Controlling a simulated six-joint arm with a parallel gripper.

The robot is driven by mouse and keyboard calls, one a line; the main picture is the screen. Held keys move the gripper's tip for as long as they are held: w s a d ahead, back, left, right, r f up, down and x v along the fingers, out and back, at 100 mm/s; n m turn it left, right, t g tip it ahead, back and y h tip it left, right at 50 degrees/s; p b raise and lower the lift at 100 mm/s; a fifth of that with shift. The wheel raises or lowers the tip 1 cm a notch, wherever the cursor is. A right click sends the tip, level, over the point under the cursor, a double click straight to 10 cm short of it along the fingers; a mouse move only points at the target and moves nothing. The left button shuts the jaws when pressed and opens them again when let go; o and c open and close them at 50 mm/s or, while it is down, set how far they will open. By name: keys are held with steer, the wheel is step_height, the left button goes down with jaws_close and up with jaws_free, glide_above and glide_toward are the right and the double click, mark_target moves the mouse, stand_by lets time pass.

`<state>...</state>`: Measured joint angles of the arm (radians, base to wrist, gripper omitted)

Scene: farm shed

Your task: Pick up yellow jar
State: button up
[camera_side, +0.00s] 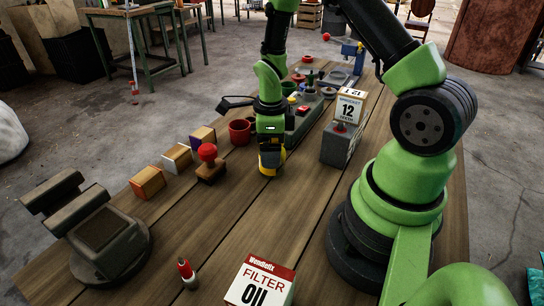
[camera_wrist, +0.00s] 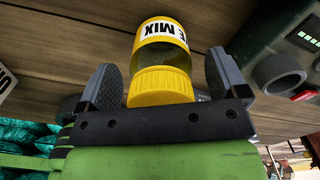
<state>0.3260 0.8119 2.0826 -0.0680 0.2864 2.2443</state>
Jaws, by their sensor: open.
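The yellow jar (camera_side: 268,172) stands on the wooden bench in the side view, directly under my gripper (camera_side: 271,150), which hides most of it. In the wrist view the jar (camera_wrist: 160,50) has a ribbed yellow lid and a white label reading "E MIX". My gripper (camera_wrist: 163,76) is open there, with one dark finger on each side of the lid. The jar is not gripped.
A red mug (camera_side: 239,132) and a red-knobbed stamp (camera_side: 208,166) stand left of the jar. A vise (camera_side: 100,232), a red-tipped bottle (camera_side: 187,272) and an oil filter box (camera_side: 260,284) stand nearer the front.

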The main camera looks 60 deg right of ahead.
steer(key=shift+f, duration=0.25)
steer(key=c, duration=1)
steer(key=shift+r, duration=0.1)
